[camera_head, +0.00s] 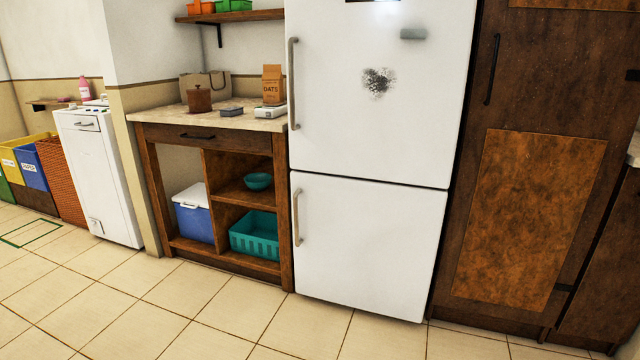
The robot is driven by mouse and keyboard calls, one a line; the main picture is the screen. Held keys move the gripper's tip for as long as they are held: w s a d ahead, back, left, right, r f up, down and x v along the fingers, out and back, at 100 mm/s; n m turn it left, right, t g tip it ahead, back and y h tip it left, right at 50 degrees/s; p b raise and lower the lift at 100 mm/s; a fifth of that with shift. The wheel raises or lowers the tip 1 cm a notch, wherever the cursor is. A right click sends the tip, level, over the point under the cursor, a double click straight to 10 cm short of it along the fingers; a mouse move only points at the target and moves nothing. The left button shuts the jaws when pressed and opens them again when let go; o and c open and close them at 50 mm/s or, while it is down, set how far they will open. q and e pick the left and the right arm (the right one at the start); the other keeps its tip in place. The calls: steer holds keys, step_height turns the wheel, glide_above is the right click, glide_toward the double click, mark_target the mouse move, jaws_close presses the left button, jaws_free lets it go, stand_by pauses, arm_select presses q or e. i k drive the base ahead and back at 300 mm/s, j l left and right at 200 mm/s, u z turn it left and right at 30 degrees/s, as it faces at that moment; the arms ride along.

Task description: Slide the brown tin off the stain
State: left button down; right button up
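A brown tin (199,100) with a knobbed lid stands upright on the pale countertop (255,120), near its left end. No stain shows on the countertop around it; whatever is under the tin is hidden. A dark speckled smudge (378,82) is on the white fridge's upper door, apart from the tin. Neither of my grippers is in view.
Beside the tin are a small grey block (231,112), a tan bag (208,84), an oats bag (272,84) and a white scale-like device (271,111). The fridge (370,230) borders the counter's right end. The tiled floor (190,310) in front is clear.

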mark_target(197, 103)
steer(key=i+u, duration=0.35)
steer(key=i, duration=0.95)
